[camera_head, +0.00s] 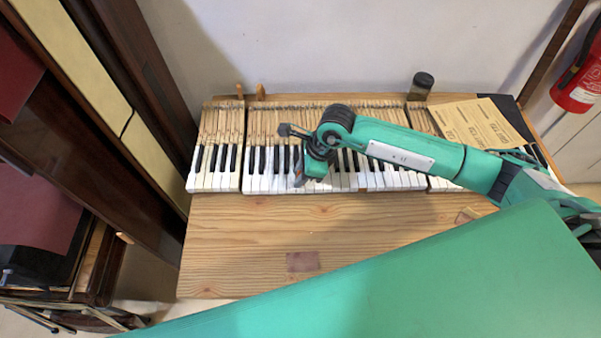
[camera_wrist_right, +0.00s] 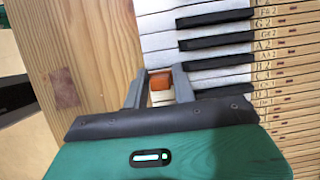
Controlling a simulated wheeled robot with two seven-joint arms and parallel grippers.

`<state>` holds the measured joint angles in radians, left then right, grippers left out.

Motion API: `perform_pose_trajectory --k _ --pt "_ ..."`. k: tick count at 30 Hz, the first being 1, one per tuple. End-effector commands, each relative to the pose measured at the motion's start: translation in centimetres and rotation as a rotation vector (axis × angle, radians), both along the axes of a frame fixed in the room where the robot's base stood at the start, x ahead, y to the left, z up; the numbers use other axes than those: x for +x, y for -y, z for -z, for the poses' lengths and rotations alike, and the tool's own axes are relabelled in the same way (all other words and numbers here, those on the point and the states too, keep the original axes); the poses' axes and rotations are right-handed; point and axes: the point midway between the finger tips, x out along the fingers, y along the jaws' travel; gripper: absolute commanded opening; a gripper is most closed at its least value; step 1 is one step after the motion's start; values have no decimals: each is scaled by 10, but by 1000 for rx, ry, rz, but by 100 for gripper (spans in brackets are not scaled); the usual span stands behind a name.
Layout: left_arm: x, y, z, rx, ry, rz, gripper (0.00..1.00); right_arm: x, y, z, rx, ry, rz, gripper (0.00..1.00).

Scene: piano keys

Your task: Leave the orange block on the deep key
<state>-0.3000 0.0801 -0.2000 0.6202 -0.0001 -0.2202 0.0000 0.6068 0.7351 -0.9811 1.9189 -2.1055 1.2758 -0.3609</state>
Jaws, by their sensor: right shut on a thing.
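The orange block (camera_wrist_right: 161,82) shows in the right wrist view, between the two fingers of my right gripper (camera_wrist_right: 159,79). My right gripper is shut on it, over the front ends of the white keys (camera_wrist_right: 155,22). In the head view my right gripper (camera_head: 301,180) is above the keyboard, left of its middle, and the block is hidden there. I cannot tell whether the block touches a key. Which key is the deep one cannot be made out. My left gripper is not in view.
The keyboard sections lie on a wooden table (camera_head: 230,245) with bare wood in front. A dark jar (camera_head: 421,86) and printed papers (camera_head: 475,122) are at the back right. Small wooden pegs stand at the back left. A dark wooden cabinet is on the left.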

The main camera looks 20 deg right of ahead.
Motion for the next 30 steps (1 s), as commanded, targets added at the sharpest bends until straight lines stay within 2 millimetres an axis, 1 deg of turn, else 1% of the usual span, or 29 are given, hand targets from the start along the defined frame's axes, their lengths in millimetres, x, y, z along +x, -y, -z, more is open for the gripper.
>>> perform_pose_trajectory --k 14,30 --pt "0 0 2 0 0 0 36 0 0 0 0 0 0 8" --pt "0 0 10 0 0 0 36 0 0 6 0 0 0 8"
